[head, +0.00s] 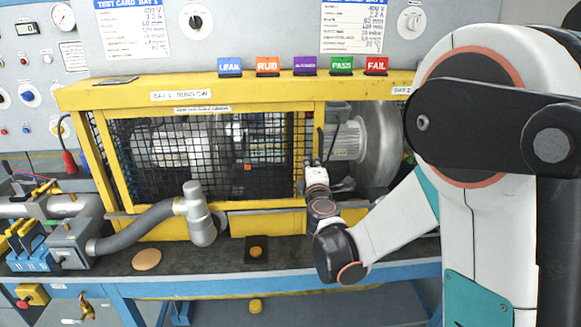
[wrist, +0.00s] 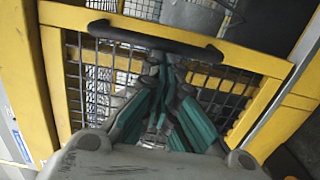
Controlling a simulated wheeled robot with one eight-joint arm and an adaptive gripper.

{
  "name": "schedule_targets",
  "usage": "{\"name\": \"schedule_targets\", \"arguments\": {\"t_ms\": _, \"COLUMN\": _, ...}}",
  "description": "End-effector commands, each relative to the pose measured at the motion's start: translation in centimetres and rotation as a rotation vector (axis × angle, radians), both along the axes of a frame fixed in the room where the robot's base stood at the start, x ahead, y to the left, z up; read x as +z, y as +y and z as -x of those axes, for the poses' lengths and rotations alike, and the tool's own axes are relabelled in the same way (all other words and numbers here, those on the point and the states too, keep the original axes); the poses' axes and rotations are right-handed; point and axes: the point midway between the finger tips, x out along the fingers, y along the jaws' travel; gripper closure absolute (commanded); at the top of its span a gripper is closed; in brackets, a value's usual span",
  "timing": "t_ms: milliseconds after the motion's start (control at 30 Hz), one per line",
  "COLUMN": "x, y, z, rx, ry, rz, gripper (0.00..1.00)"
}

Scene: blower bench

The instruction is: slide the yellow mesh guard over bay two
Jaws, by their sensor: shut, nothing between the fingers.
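The yellow mesh guard (head: 225,160) stands over the left bay, with machinery showing through its mesh; its mesh also shows in the wrist view (wrist: 88,85). Bay two (head: 370,145), right of it, has a grey blower standing uncovered, partly hidden by my arm. A black bar handle (wrist: 130,34) crosses the upper part of the wrist view, in front of the mesh. My gripper (head: 314,164) is at the guard's right end. In the wrist view, its teal fingers (wrist: 164,68) are shut and empty, with tips just below the handle; whether they touch it I cannot tell.
Coloured tags, including a blue one (head: 230,67), stand on the yellow top beam (head: 130,92). A grey hose (head: 140,225) and blue valve block (head: 30,247) occupy the bench's left. A cork disc (head: 147,260) and orange button (head: 256,252) lie in front.

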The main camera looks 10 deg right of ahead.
Motion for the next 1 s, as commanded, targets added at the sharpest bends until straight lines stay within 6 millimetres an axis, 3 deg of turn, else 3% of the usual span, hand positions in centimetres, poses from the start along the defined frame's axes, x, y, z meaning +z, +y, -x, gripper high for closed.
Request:
{"name": "schedule_targets", "arguments": {"t_ms": 33, "x": -0.1, "y": -2.3, "z": 0.2, "rx": -0.011, "ry": 0.0, "rz": 0.0, "gripper": 1.0}}
{"name": "schedule_targets", "arguments": {"t_ms": 100, "x": -0.1, "y": -4.8, "z": 0.4, "rx": -0.011, "ry": 0.0, "rz": 0.0, "gripper": 1.0}}
{"name": "schedule_targets", "arguments": {"t_ms": 1000, "x": 0.0, "y": -37.0, "z": 3.0, "rx": -0.008, "ry": 0.0, "rz": 0.0, "gripper": 1.0}}
